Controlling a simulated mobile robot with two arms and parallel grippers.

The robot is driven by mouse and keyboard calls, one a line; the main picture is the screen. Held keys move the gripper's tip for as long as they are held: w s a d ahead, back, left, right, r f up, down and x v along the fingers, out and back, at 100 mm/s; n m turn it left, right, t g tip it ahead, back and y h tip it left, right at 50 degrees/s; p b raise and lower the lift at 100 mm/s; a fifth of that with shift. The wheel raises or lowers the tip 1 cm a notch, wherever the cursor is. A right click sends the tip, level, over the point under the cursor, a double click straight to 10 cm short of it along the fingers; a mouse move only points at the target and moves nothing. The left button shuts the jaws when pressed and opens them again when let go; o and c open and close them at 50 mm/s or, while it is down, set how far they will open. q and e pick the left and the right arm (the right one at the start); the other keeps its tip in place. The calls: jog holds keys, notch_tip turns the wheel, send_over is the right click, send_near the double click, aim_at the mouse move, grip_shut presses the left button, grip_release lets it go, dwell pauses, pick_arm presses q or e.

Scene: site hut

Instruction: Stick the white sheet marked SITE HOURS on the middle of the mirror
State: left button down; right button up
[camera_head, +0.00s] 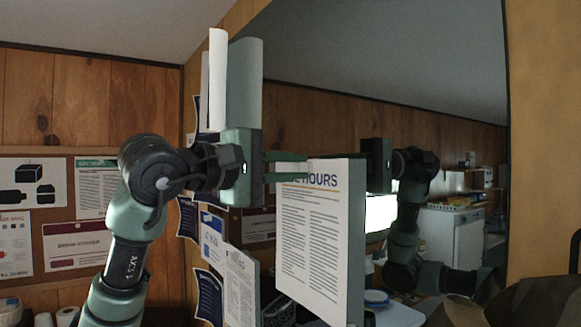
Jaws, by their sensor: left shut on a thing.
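The white sheet (309,240) is upright and seen at a slant, with a title ending in HOURS over lines of text. My left gripper (288,168) is shut on its upper left part, and the fingers cover the start of the title. The large mirror (400,60) stands behind the sheet. A grey-green strip along the sheet's right side looks like its reflection, close behind it. I cannot tell whether the sheet touches the glass. My left arm and gripper also show reflected, to the right of the sheet. My right gripper is not in view.
A noticeboard (60,170) with papers hangs on the wood wall at left. Several papers, including a white one (240,285), show below my gripper. An upright white panel (217,80) is above it. A yellowish wall (543,130) borders the mirror at right.

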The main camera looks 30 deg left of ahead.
pick_arm(q)
jog(key=shift+w+d, duration=0.25)
jog(key=shift+w, duration=0.3)
dwell(0.4)
jog(key=shift+p, duration=0.45)
dwell(1.4)
jog(key=c, duration=1.3)
grip_release()
jog(key=shift+w+d, duration=0.1)
jog(key=shift+s, duration=0.4)
jog(key=b+v, duration=0.3)
jog(key=v, duration=0.4)
